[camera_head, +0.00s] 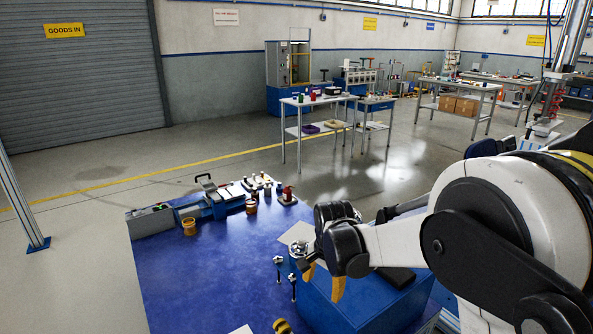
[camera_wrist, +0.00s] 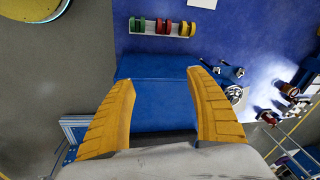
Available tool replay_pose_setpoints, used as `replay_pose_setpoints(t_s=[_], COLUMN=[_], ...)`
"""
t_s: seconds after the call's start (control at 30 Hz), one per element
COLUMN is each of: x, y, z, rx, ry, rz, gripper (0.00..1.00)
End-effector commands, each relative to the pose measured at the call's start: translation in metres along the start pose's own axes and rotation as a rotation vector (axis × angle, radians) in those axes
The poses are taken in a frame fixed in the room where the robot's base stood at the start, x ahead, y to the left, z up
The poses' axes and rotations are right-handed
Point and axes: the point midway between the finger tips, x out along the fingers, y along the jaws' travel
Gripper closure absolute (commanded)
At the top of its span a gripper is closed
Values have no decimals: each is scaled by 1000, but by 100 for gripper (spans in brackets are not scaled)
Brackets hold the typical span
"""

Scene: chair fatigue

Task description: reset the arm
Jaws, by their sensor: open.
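My gripper (camera_head: 323,281) has two yellow fingers pointing down over the blue box-like block at the right side of the blue table. In the wrist view my gripper (camera_wrist: 160,77) shows its fingers wide apart, with nothing between them. The blue block (camera_wrist: 158,93) lies below them, and it also shows in the head view (camera_head: 350,310). My arm is stretched forward from the right of the head view and hides part of the table.
The wrist view shows a rack of coloured rings (camera_wrist: 163,27). White benches (camera_head: 325,101) stand farther back, with open floor between. The table's left-front surface is mostly clear.

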Motion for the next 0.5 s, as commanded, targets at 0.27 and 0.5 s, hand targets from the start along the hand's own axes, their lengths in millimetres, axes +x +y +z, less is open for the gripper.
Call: replay_pose_setpoints(t_s=[0.27, 0.5], x=[-114, -169], y=[74, 146], z=[12, 44], rx=[-232, -434], ry=[122, 252], rz=[-89, -127], gripper=[35, 35])
